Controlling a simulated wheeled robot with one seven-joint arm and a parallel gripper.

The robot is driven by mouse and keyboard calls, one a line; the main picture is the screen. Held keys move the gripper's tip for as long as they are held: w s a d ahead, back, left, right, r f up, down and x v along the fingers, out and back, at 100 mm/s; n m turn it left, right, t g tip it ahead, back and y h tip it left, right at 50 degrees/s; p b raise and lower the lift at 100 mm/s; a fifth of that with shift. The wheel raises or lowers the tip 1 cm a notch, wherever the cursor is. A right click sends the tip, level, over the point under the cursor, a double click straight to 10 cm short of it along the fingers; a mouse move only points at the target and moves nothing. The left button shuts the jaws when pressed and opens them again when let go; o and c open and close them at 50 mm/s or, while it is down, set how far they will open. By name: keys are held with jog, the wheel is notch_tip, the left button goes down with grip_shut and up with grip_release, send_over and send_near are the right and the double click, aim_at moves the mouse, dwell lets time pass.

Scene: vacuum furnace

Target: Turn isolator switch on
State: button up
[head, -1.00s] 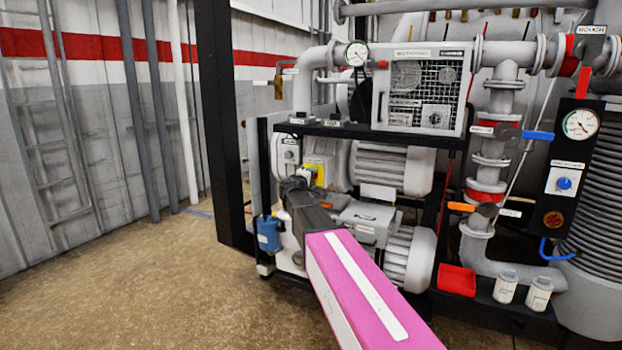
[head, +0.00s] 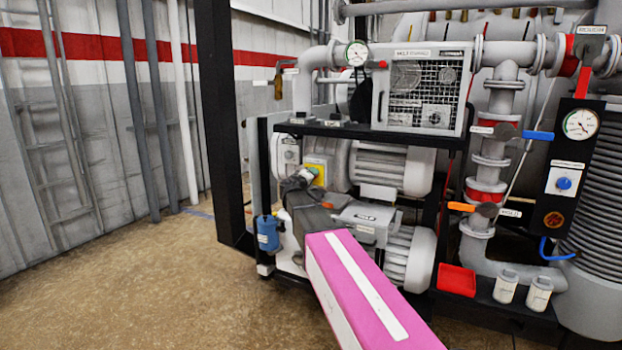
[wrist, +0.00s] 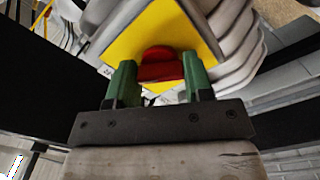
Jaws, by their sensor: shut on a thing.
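The isolator switch is a red knob (wrist: 160,65) on a yellow plate (wrist: 158,32), seen close in the wrist view. My gripper (wrist: 158,82) has green fingers, one on each side of the red knob, and is shut on it. In the head view the yellow plate (head: 319,166) shows on the front of the pump frame, at the left. My gripper (head: 297,184) is in front of it there and hides most of the knob. The knob's exact angle is hard to read.
A black post (head: 222,125) stands left of the pump frame. Grey motors (head: 392,166) lie right of the switch, below a black shelf (head: 350,130). A blue container (head: 268,233) is below left. The floor at left is clear.

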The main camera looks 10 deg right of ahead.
jog(key=o, duration=0.9)
jog(key=v, duration=1.1)
